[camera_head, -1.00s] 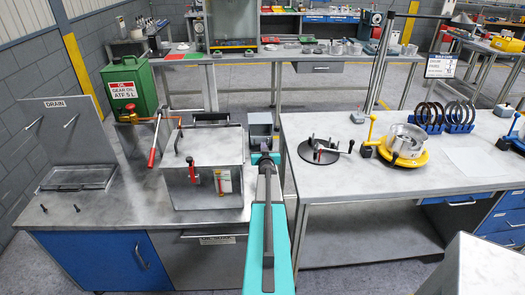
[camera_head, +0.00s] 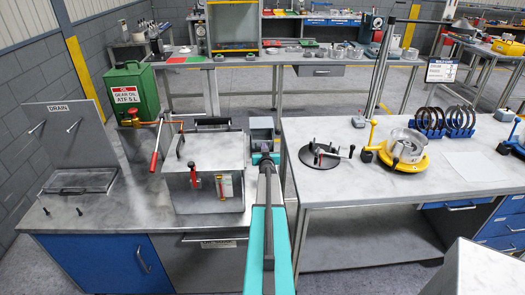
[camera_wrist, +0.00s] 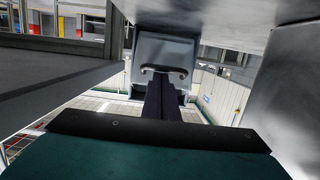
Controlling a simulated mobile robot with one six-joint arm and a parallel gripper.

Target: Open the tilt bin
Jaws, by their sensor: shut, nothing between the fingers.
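A small grey box-shaped bin (camera_head: 262,127) stands in the gap between the left counter and the right bench, just beyond my gripper (camera_head: 265,158). In the wrist view, the grey bin (camera_wrist: 160,48) has a bar handle (camera_wrist: 164,72) on its near face. My dark fingers (camera_wrist: 163,88) are together, with their tips at or just below this handle. I cannot tell whether they touch it. The bin looks upright. My gripper is shut and holds nothing. A grey front panel (camera_head: 197,268) with a handle and a small label also shows under the left counter.
A metal tank (camera_head: 205,165) with red levers stands on the left counter, close beside my arm. The right bench (camera_head: 390,180) holds a yellow-based fixture (camera_head: 402,158) and a black round stand (camera_head: 318,155). A light grey block (camera_head: 480,270) stands at front right.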

